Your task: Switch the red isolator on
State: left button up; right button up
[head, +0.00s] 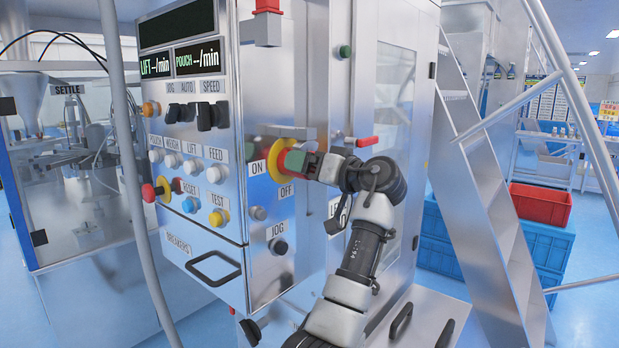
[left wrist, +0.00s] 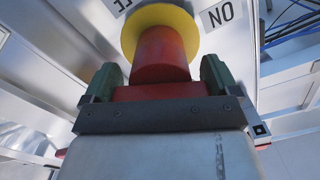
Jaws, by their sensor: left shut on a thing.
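The red isolator (head: 283,160) is a red rotary handle on a yellow round plate, on the side face of the steel control cabinet (head: 262,228). The ON label (head: 257,168) is left of it and the OFF label (head: 286,191) is below right. My left gripper (head: 307,163) is shut on the isolator's handle. In the left wrist view the red isolator (left wrist: 162,58) stands between the green finger pads of my left gripper (left wrist: 157,82). The gripper hides part of the handle, so I cannot tell its exact angle. My right gripper is out of view.
A red mushroom button (head: 149,192) sticks out of the cabinet's front panel, among several small buttons and switches. A JOG button (head: 279,247) sits below the isolator. A metal stair (head: 490,220) stands at right.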

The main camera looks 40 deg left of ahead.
pick_arm(q)
jog(key=n+b, duration=0.2)
jog(key=n, duration=0.1)
jog(key=shift+f, duration=0.1)
jog(key=shift+n+b, duration=0.6)
jog(key=shift+n, duration=0.6)
jog(key=o, duration=0.6)
jog(key=shift+o, duration=0.2)
jog(key=shift+w, duration=0.1)
jog(key=shift+d, duration=0.15)
